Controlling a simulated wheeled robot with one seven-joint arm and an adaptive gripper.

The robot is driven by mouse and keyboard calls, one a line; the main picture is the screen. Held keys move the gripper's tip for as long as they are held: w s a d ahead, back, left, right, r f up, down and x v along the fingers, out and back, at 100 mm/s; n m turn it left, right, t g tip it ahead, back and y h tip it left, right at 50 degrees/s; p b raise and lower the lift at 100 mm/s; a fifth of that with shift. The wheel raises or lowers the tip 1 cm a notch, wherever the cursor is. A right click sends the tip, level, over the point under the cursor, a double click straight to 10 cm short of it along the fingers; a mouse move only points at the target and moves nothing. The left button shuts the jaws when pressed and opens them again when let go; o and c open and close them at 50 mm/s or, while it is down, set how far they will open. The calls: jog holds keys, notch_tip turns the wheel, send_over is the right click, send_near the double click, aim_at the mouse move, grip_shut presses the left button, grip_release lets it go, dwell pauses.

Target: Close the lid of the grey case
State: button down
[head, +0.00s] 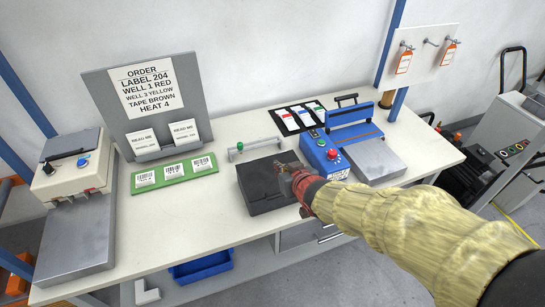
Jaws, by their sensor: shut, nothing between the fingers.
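The dark grey case (262,196) sits on the white bench, left of the blue machine. Its top looks flat and down, with no raised lid visible. Whether the lid is fully seated cannot be told, because my gripper covers part of the right side. My gripper (281,169) is shut and empty, over the right part of the case top. Whether it touches the top cannot be told. My arm in a yellow sleeve comes in from the lower right.
A grey bar with a green knob (254,147) stands behind the case. A blue machine (322,153) with a metal plate stands right. A green card tray (174,173) and order board (150,96) are left. A press (76,180) stands far left. Bare bench lies front-left of the case.

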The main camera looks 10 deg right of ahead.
jog(key=s+f+b, duration=0.4)
jog(key=f+b, duration=0.2)
jog(key=f, duration=0.5)
jog(key=shift+s+d+f+b, duration=0.15)
jog(key=shift+s+d+b, duration=0.1)
jog(key=shift+d+b, duration=0.15)
jog(key=shift+a, duration=0.1)
